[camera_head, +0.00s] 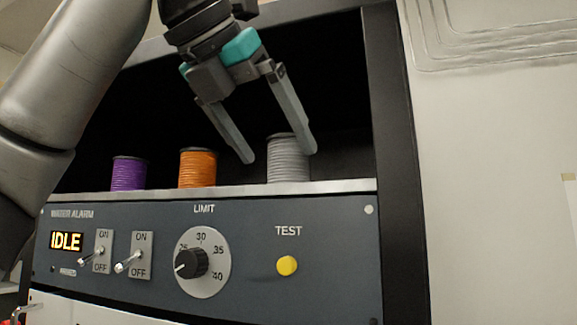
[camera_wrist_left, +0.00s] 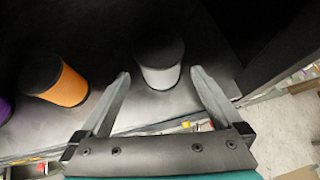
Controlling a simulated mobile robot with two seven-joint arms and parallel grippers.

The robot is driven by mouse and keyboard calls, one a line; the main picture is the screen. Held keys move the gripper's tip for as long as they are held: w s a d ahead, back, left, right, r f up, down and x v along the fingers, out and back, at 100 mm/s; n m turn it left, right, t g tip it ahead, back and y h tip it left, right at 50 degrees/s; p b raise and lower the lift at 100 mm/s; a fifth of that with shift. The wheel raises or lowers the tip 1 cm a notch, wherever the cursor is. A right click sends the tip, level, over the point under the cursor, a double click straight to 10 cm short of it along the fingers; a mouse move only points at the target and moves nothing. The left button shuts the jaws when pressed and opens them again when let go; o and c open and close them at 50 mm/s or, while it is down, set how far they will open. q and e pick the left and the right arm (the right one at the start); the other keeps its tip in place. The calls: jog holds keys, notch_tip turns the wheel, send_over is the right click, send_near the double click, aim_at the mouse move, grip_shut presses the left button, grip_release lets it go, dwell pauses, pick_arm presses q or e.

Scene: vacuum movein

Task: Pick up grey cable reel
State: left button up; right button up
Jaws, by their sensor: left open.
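The grey cable reel (camera_head: 288,160) stands upright at the right of a shelf in the head view. In the left wrist view the grey cable reel (camera_wrist_left: 160,62) is straight ahead, just beyond and between the two fingertips. My left gripper (camera_head: 280,156) is open and empty. It comes down from above, one finger left of the reel and the other overlapping its upper right in the head view. In the left wrist view my left gripper (camera_wrist_left: 158,74) has its fingers spread wide. I cannot tell whether a finger touches the reel. My right gripper is not in view.
An orange reel (camera_head: 198,168) and a purple reel (camera_head: 129,174) stand left on the same shelf (camera_head: 240,189). A dark cabinet post (camera_head: 392,160) bounds the right side. Below the shelf is a panel with switches, a dial (camera_head: 203,262) and a yellow button (camera_head: 287,266).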

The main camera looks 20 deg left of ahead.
aim_at(289, 168)
pick_arm(q)
jog(key=x, duration=0.5)
jog(key=shift+w+f, duration=0.2)
jog(key=shift+w, duration=0.05)
jog(key=shift+d, duration=0.1)
jog(key=shift+s, duration=0.15)
jog(key=shift+c, duration=0.7)
jog(key=c, duration=1.3)
jog(key=shift+r, duration=0.1)
jog(key=shift+c, duration=0.6)
jog(key=shift+r, duration=0.1)
